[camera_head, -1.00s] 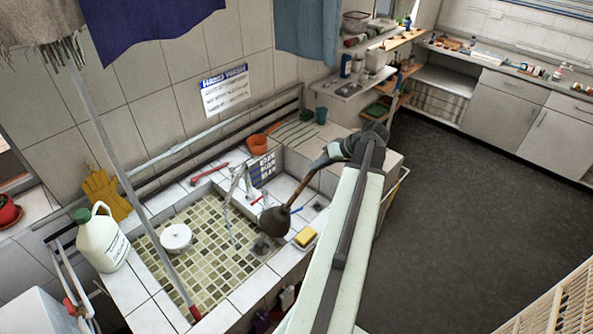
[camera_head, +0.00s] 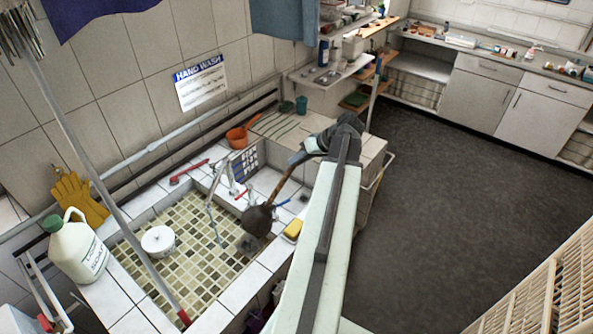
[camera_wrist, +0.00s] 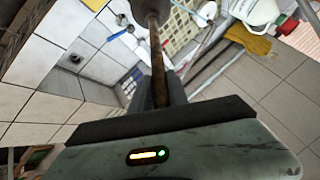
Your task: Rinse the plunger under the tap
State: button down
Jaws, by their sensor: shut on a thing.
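The plunger has a dark brown cup (camera_head: 257,220) and a wooden handle (camera_head: 283,182). My gripper (camera_head: 299,157) is shut on the upper end of the handle, at the sink's right side. The plunger is tilted, its cup down and left over the tiled sink basin (camera_head: 190,228). In the wrist view the handle (camera_wrist: 157,62) runs up between the fingers (camera_wrist: 160,92), and the cup is cut off at the top edge. The tap (camera_head: 236,180) is at the back of the basin. A thin pale streak, perhaps water, drops left of the cup, apart from it in the picture.
A yellow sponge (camera_head: 293,229) lies on the right rim. A white round tub (camera_head: 158,240) sits in the basin. A pole (camera_head: 90,165) slants across the left. A white jug (camera_head: 77,248) and yellow gloves (camera_head: 80,198) are at left. An orange pot (camera_head: 237,137) stands behind.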

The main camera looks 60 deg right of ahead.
jog(key=shift+f, duration=0.75)
jog(key=shift+r, duration=0.1)
jog(key=w+a+f+b, duration=0.2)
jog(key=w+a+b, duration=0.1)
jog(key=w+a, duration=0.6)
jog(key=shift+w+a+f, duration=0.25)
jog(key=shift+w+f, duration=0.15)
jog(key=shift+w, duration=0.3)
jog(key=shift+w+d, duration=0.1)
jog(key=shift+w+d, duration=0.35)
jog(key=shift+s+a, duration=0.1)
jog(key=shift+s, duration=0.05)
